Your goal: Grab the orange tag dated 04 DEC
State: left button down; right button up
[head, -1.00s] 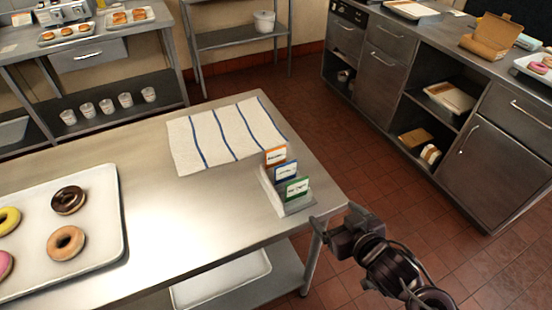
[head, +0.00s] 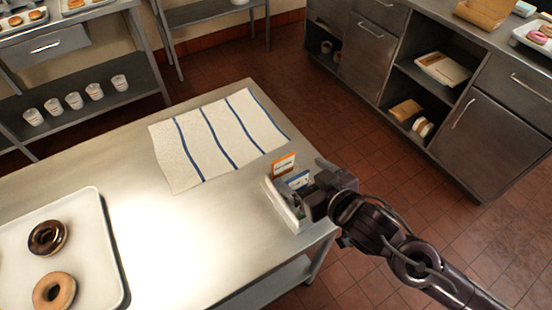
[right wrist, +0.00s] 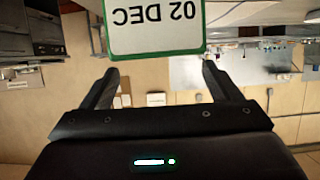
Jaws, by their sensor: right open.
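The orange tag (head: 284,164) stands at the back of a small pale holder (head: 283,205) near the right edge of the steel table. Its print is too small to read. A blue tag (head: 298,179) stands in front of it, partly covered. My right gripper (head: 312,186) is at the holder's right front side, open and with nothing between its fingers. It hides the green tag in the head view. In the right wrist view, a green-bordered tag (right wrist: 155,28) reads 02 DEC upside down, just beyond the open fingers (right wrist: 158,78). My left gripper is not in view.
A striped towel (head: 220,135) lies flat behind the holder. A tray (head: 98,225) with doughnuts is at the left of the table (head: 180,240). The tabletop between tray and holder is clear. Dark counters (head: 490,150) stand across the floor at right.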

aim_at(284, 159)
jog(key=shift+w+a, duration=0.2)
jog(key=shift+w, duration=0.1)
jog(key=shift+w+a+f+p, duration=0.15)
jog(key=shift+w+a+p, duration=0.2)
jog(key=shift+w+p, duration=0.2)
jog(key=p+x, duration=0.1)
jog(key=x, duration=0.2)
jog(key=shift+w+a+f, duration=0.15)
jog(key=shift+w+a, duration=0.1)
jog(key=shift+a, duration=0.05)
jog(key=shift+w+a+f, duration=0.1)
jog(key=shift+w+f, duration=0.05)
jog(key=shift+f, duration=0.05)
jog(key=c, duration=1)
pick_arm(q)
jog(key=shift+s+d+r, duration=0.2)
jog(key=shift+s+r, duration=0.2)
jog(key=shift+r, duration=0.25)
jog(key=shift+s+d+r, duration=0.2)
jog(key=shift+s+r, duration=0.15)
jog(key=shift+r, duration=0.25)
pick_arm(e)
jog(key=c, duration=0.3)
jog(key=shift+r, duration=0.1)
